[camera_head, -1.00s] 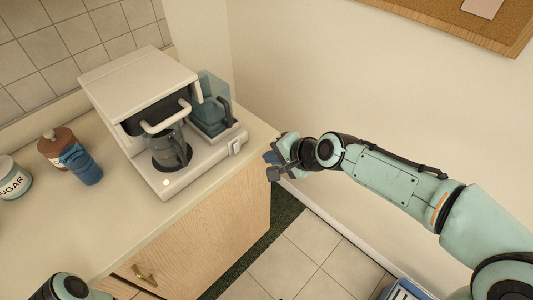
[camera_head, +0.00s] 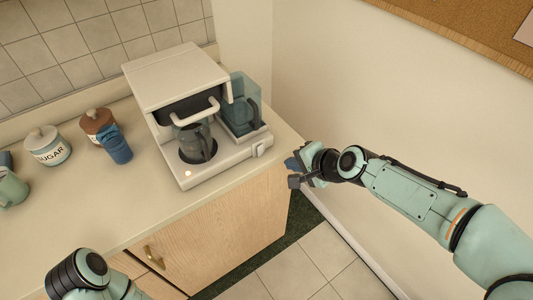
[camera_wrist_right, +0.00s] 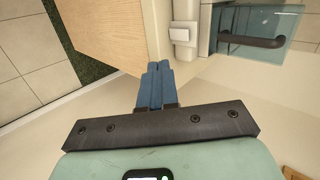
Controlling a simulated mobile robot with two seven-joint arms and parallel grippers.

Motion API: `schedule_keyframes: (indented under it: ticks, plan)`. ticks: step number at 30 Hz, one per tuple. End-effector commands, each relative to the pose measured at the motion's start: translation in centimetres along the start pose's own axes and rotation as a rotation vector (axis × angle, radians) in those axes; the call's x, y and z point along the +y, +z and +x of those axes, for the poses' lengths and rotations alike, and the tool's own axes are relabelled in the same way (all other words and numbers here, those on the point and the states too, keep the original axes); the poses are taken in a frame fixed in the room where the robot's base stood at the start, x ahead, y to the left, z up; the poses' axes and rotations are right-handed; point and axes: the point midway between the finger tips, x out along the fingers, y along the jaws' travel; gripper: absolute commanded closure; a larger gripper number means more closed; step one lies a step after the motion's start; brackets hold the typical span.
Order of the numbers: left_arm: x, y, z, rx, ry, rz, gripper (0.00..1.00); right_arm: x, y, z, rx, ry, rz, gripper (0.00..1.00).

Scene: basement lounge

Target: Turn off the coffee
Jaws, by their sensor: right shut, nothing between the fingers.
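The white coffee machine (camera_head: 180,85) stands on the counter near its right end. A dark glass pot (camera_head: 196,145) sits on its round plate, and a small light (camera_head: 187,173) glows on the base front. A white switch (camera_head: 262,148) is at the base's right corner; it also shows in the right wrist view (camera_wrist_right: 182,33). My right gripper (camera_head: 292,164) is just right of the counter end, apart from the switch. Its blue fingers (camera_wrist_right: 156,88) are together and empty, pointing toward the switch. Part of my left arm shows at lower left; its gripper is not visible.
A clear tank with a dark handle (camera_head: 243,110) stands at the machine's right side. The wall is close on the right.

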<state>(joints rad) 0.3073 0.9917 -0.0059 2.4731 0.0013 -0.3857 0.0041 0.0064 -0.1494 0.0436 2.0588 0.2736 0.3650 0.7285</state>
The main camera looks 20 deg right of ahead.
Motion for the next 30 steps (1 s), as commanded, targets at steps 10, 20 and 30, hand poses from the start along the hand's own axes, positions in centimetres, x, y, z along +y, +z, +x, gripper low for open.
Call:
schedule_keyframes:
  ticks: [10, 20, 30]
  plan:
    - [-0.2, 0.0, 0.6, -0.002, -0.001, -0.001, 0.53, 0.1, 0.2, 7.4, -0.005, 0.003, -0.001, 1.0]
    - [0.4, -0.1, -1.1, 0.004, 0.001, 0.002, 0.53, -2.4, 0.1, 11.1, -0.002, -0.001, -0.002, 1.0]
    - [0.5, -0.1, -1.2, 0.004, 0.002, 0.002, 0.53, -2.7, 0.1, 11.7, 0.0, 0.0, 0.0, 1.0]
